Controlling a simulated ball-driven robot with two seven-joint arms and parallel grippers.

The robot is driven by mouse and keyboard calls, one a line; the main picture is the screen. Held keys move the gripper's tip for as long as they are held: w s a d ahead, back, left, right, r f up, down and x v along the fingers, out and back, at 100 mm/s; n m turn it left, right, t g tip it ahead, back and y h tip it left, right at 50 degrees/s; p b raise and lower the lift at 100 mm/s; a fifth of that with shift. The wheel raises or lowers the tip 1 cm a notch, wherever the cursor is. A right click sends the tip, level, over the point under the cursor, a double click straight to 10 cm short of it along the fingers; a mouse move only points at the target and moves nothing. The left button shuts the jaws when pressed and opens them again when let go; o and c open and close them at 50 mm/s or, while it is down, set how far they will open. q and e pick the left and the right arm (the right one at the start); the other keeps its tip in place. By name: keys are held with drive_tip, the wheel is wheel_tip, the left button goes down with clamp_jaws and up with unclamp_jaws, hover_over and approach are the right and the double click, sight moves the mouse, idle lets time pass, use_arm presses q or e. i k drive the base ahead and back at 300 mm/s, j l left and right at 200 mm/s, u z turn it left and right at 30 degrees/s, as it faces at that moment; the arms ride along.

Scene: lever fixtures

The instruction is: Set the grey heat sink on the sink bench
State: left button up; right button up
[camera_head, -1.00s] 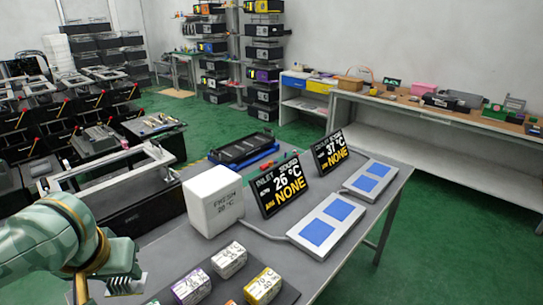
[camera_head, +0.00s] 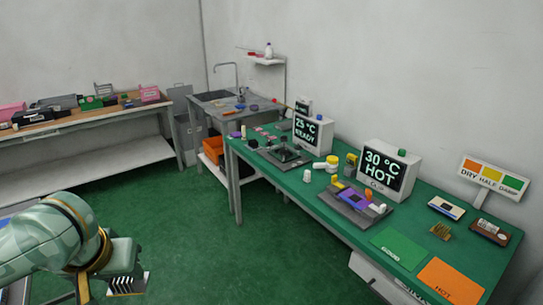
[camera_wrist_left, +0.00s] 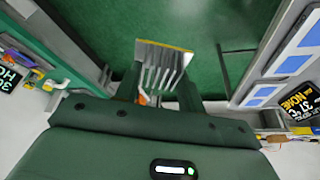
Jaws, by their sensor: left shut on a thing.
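The grey heat sink (camera_wrist_left: 164,66), a finned metal block with a yellowish edge, is between the fingers of my left gripper (camera_wrist_left: 160,85) in the left wrist view. In the head view my left gripper (camera_head: 118,282) is at the lower left, shut on the heat sink (camera_head: 128,285), with its fins showing above the green floor. The bench with a sink basin and tap (camera_head: 238,106) stands far off at the back middle, well apart from the gripper. Some small things lie on its top. My right gripper is not in view.
A long green-topped bench (camera_head: 325,205) runs along the right with displays reading 25 °C and 30 °C, coloured mats and small parts. A wooden-topped bench (camera_head: 75,117) stands at the back left. An orange bin (camera_head: 213,148) is under the sink bench. Green floor (camera_head: 220,235) is open between.

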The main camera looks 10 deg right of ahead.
sight(476, 259)
drive_tip(key=l+z, duration=0.15)
drive_tip(key=z, duration=0.25)
drive_tip(key=i+l+z, duration=0.1)
drive_tip(key=z, duration=0.3)
drive_tip(key=i+z, duration=0.15)
drive_tip(key=z, duration=0.3)
drive_tip(key=i+l+z, duration=0.1)
drive_tip(key=z, duration=0.3)
drive_tip(key=i+z, duration=0.1)
drive_tip(key=z, duration=0.3)
drive_tip(key=i+j+z, duration=0.1)
drive_tip(key=i+z, duration=0.2)
drive_tip(key=i, duration=0.2)
drive_tip(key=i+j+z, duration=0.25)
drive_tip(key=i, duration=0.25)
